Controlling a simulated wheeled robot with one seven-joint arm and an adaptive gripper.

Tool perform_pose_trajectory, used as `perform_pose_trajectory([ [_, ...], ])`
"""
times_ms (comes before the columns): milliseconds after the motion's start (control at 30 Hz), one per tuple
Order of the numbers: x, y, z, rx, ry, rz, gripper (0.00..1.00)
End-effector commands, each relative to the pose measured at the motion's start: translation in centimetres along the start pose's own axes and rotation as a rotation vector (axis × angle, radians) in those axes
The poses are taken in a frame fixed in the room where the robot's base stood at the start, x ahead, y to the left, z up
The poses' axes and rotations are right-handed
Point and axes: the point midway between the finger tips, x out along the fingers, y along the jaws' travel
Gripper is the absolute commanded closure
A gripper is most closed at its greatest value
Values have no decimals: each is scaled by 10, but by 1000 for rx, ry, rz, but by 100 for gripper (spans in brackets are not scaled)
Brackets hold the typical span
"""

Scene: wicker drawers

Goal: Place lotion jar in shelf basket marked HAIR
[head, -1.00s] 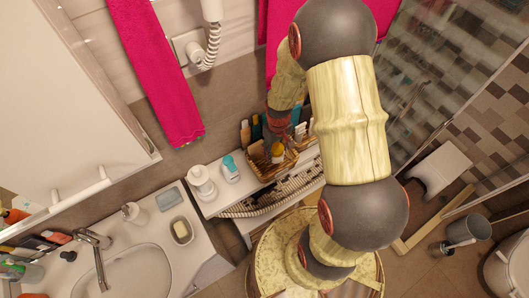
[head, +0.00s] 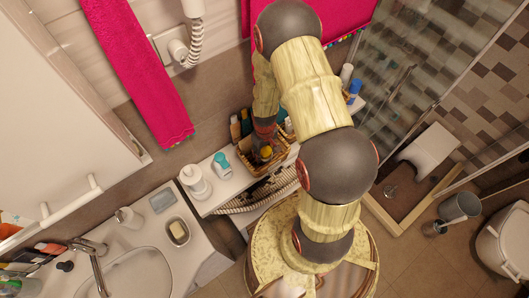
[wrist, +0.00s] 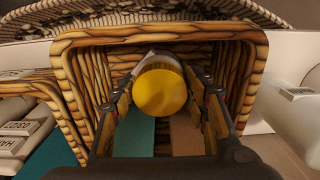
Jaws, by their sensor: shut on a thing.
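The lotion jar shows as a yellow round lid (wrist: 161,92) with a bit of pale body above it in the wrist view. My gripper (wrist: 162,100) is shut on it, one finger at each side. The jar is within the opening of a wicker basket (wrist: 160,35); whether it touches the bottom is hidden. In the head view the yellow lid (head: 266,152) shows over the basket (head: 282,157), with my gripper (head: 266,146) beside it.
Several bottles (head: 240,125) stand at the basket's back left. Another wicker rim (wrist: 35,88) is close at left in the wrist view. A striped basket (head: 235,205) is below.

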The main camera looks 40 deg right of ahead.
Motion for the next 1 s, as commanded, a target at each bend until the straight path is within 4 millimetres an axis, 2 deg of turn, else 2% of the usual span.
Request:
perform_pose_trajectory([
  [333, 4, 0, -1, 0, 2, 1, 84],
  [367, 4, 0, -1, 0, 2, 1, 54],
  [667, 3, 0, -1, 0, 2, 1, 37],
  [1000, 2, 0, -1, 0, 2, 1, 36],
])
